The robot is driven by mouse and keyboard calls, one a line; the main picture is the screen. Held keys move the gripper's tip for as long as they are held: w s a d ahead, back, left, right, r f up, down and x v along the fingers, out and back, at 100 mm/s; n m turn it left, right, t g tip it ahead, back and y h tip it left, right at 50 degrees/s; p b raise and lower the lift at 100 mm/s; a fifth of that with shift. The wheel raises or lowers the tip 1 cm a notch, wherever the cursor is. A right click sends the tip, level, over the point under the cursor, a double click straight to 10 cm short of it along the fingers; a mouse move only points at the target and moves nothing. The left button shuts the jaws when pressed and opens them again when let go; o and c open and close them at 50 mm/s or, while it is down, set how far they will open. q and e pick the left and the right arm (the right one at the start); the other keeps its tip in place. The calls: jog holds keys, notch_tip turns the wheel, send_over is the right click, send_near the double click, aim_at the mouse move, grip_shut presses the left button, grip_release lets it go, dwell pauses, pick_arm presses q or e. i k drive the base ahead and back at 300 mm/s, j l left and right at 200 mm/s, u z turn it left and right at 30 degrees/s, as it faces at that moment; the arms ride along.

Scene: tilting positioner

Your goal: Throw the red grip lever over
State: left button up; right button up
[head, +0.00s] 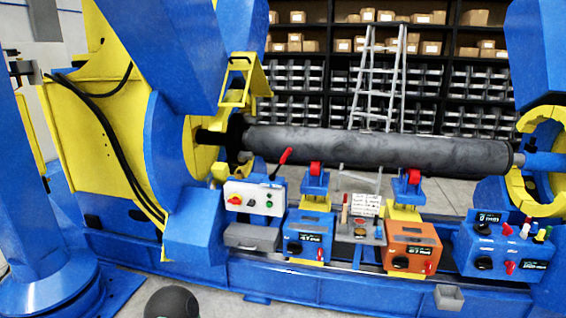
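The red grip lever (285,157) stands above the white control panel (254,197) left of centre. Its red grip is at the top end and leans up to the right. Its dark shaft runs down to the panel's top right area. Neither of my grippers shows in the head view, so nothing of mine is seen touching the lever.
A long grey cylinder (380,148) lies across the blue positioner, above red rollers (315,168). Blue (308,240), orange (409,249) and right-hand blue (505,248) control boxes line the front rail. A ladder (378,80) and shelves stand behind. A dark rounded object (172,303) shows at bottom.

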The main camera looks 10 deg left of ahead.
aim_at(283, 162)
jog(key=i+j+z, duration=0.1)
jog(key=i, duration=0.35)
jog(key=i+j+z, duration=0.1)
jog(key=i, duration=0.4)
jog(key=i+j, duration=0.15)
jog(key=i, duration=0.3)
jog(key=i+j+z, duration=0.15)
jog(key=i, duration=0.35)
jog(key=i+j+z, duration=0.1)
jog(key=i, duration=0.35)
jog(key=j, duration=0.1)
